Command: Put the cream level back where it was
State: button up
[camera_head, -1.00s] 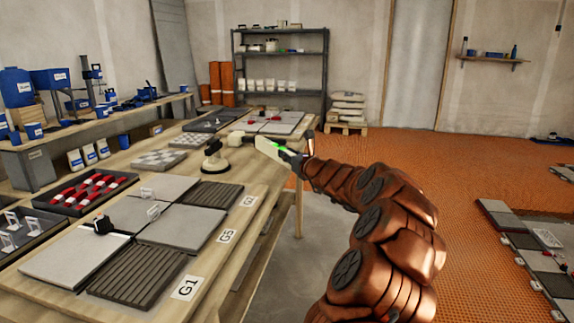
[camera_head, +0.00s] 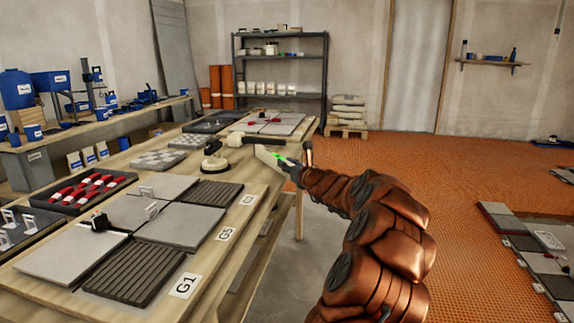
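The cream level (camera_head: 269,157) is a pale bar with a green vial, seen near the right edge of the long wooden table. My gripper (camera_head: 293,168) is at the level's right end and appears shut on it. The fingers are small and partly hidden, so the exact grip is hard to see. The level appears a little above the table edge, tilted in the picture; I cannot tell whether it touches anything.
A suction lifter (camera_head: 214,160) and a pale-headed mallet (camera_head: 236,139) are on the table (camera_head: 215,262) left of the level. Grey and ribbed tiles lie nearer, beside labels G1 (camera_head: 185,285) and G5. Orange floor lies right.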

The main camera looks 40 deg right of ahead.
jog(key=o, duration=0.4)
jog(key=shift+r, duration=0.15)
jog(key=shift+s+a+p, duration=0.25)
jog(key=shift+s+a, duration=0.1)
jog(key=shift+s, duration=1.65)
jog(key=shift+s+a+p, duration=0.3)
jog(key=shift+s+a, duration=0.1)
jog(key=shift+s, duration=1.55)
jog(key=shift+s+a+p, duration=0.25)
jog(key=shift+s+a, duration=0.1)
jog(key=shift+s, duration=1.65)
